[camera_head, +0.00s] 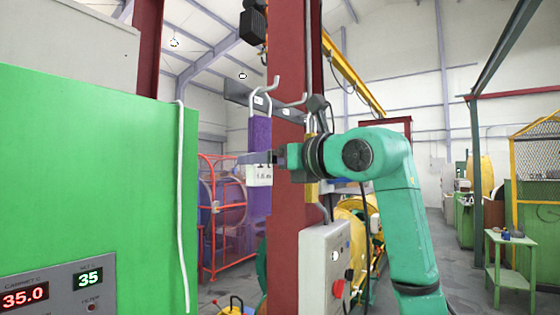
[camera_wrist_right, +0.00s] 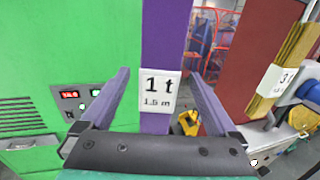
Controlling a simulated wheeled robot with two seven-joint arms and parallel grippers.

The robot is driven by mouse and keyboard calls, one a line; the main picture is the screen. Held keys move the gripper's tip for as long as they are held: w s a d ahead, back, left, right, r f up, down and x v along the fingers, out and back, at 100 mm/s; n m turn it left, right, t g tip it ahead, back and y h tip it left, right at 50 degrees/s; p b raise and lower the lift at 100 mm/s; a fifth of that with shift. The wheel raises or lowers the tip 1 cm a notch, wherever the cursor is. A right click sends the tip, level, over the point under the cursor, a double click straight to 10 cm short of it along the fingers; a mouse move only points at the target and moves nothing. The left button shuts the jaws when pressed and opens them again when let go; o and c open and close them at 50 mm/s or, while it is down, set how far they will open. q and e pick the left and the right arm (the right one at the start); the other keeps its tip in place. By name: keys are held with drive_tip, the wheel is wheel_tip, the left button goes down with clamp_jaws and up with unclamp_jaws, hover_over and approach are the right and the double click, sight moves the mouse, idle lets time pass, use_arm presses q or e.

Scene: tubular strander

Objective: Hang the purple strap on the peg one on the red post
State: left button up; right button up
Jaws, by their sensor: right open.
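The red post (camera_head: 290,60) stands in the middle of the head view, with a grey crossbar (camera_head: 236,92) and upturned pale pegs (camera_head: 272,84) on it. The purple strap (camera_head: 259,133) hangs upright just below the left peg, with a white tag marked 1 t, 1.5 m. Whether its top loop is over the peg is unclear. My right gripper (camera_head: 258,158) is level with the tag. In the right wrist view, my right gripper (camera_wrist_right: 159,73) is open, its fingers either side of the purple strap (camera_wrist_right: 163,40), with gaps. My left gripper is not in view.
A yellow strap (camera_head: 311,170) hangs on the post's right side, close to my right wrist; its tag reads 3 in the wrist view (camera_wrist_right: 275,80). A green cabinet (camera_head: 90,170) fills the left. A grey switch box (camera_head: 325,265) sits low on the post.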

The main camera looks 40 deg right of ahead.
drive_tip(key=s+b, duration=0.3)
drive_tip(key=s, duration=1.1)
drive_tip(key=shift+d, duration=0.25)
